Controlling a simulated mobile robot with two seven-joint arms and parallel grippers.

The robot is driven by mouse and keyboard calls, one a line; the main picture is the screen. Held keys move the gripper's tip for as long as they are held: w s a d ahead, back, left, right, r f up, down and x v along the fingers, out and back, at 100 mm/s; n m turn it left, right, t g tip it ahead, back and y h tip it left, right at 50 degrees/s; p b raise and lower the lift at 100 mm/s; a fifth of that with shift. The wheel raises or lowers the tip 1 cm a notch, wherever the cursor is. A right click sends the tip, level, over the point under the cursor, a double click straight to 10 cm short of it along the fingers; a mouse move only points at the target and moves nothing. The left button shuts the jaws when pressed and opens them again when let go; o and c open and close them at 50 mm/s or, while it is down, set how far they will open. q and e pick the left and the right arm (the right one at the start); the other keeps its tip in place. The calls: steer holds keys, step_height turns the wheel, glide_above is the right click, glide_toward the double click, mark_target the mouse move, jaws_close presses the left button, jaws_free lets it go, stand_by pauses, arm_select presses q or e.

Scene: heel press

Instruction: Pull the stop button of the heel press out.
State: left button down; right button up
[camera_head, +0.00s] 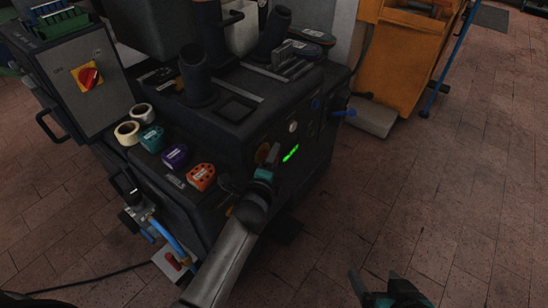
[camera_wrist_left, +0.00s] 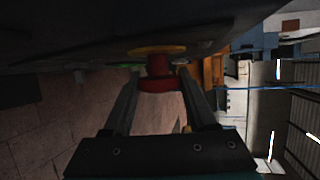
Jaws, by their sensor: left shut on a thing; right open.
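The heel press (camera_head: 225,125) is a dark machine at the left and middle of the head view. Its stop button, red on a yellow ring, shows in the left wrist view (camera_wrist_left: 158,72), standing out from a dark panel. My left gripper (camera_head: 268,166) is at the front panel, and its two fingers (camera_wrist_left: 158,88) are shut on the red button head from both sides. In the head view the gripper mostly hides the button. My right gripper (camera_head: 378,286) is open and empty at the bottom edge, away from the press.
Tape rolls and coloured blocks lie on the press's ledge. A grey cabinet with a red switch (camera_head: 88,76) stands at the left. An orange machine (camera_head: 405,50) is behind. The brick floor at the right is clear.

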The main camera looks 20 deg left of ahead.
arm_select(q)
steer(key=c, duration=0.5)
jaws_free()
steer(key=shift+s+d, duration=0.1)
steer(key=shift+d, duration=0.2)
steer(key=o, duration=0.3)
steer(key=shift+a, duration=0.1)
